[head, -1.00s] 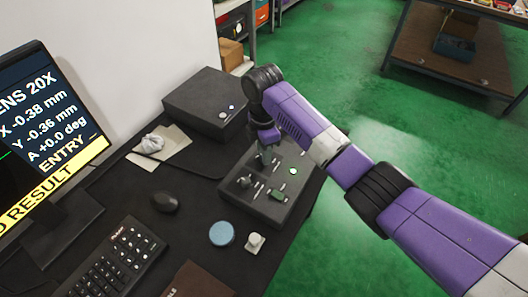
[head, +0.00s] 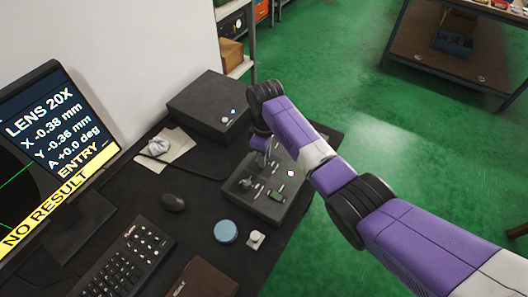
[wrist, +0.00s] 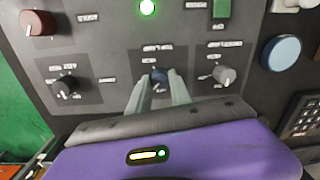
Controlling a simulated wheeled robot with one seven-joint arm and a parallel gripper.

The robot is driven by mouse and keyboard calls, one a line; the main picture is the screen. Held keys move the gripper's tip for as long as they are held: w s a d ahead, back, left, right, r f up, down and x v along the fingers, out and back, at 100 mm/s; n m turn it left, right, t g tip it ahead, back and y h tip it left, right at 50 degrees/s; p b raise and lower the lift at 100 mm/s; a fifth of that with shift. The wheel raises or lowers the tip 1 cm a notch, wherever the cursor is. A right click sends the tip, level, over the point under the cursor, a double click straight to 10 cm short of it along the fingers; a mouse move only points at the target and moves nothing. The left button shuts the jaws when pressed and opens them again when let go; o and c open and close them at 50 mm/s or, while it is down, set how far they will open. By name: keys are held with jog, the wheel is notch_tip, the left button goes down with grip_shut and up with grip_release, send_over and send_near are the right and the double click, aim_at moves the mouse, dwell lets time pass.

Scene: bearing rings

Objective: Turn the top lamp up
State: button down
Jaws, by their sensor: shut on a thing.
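The control box (head: 262,209) stands on the dark desk, with several knobs and small labels on its top. My gripper (wrist: 159,84) reaches down onto it from above. A red knob (wrist: 40,22), a black knob (wrist: 66,86) and a grey knob (wrist: 224,75) stand apart from the fingers. A green light (wrist: 147,7) is lit.
A green button (wrist: 221,8) sits on the panel. A blue disc (head: 225,231) and a small pale part (head: 256,239) lie in front of the box. A dark case (head: 208,106) stands behind.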

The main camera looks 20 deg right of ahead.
jog(key=m+p, duration=0.2)
jog(key=m, duration=0.3)
jog(key=shift+r+m, duration=0.15)
jog(key=shift+m, duration=0.25)
jog(key=m+p, duration=0.2)
jog(key=m, duration=0.3)
jog(key=shift+m, duration=0.4)
jog(key=c, duration=1.2)
grip_release()
jog(key=shift+d+r, duration=0.15)
jog(key=shift+r, duration=3.65)
